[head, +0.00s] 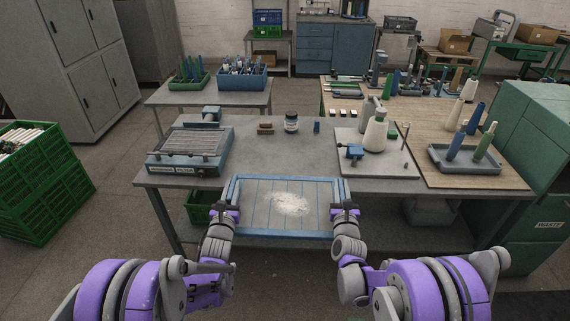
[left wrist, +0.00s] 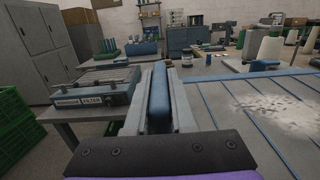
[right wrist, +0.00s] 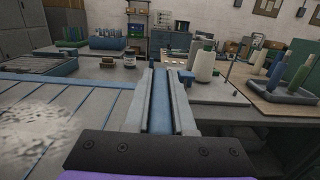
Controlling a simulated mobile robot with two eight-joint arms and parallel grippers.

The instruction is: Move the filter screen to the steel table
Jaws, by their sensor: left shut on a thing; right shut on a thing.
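The filter screen (head: 262,222) is a flat panel with a blue frame, thin blue bars and a patch of white lint on its middle. My left gripper (head: 229,207) is shut on its left side bar, which also shows between the fingers in the left wrist view (left wrist: 159,95). My right gripper (head: 345,207) is shut on its right side bar, seen in the right wrist view (right wrist: 162,105). The screen is roughly level at the front edge of the grey steel table (head: 265,160). I cannot tell whether it touches the table.
A blue-grey filter housing (head: 188,148), labelled FILTER, stands on the table's left. A brown block (head: 265,128), a dark jar (head: 291,122) and a small blue item (head: 317,127) stand behind the screen. A plate with a cone (head: 375,135) is at right. The table's middle is clear.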

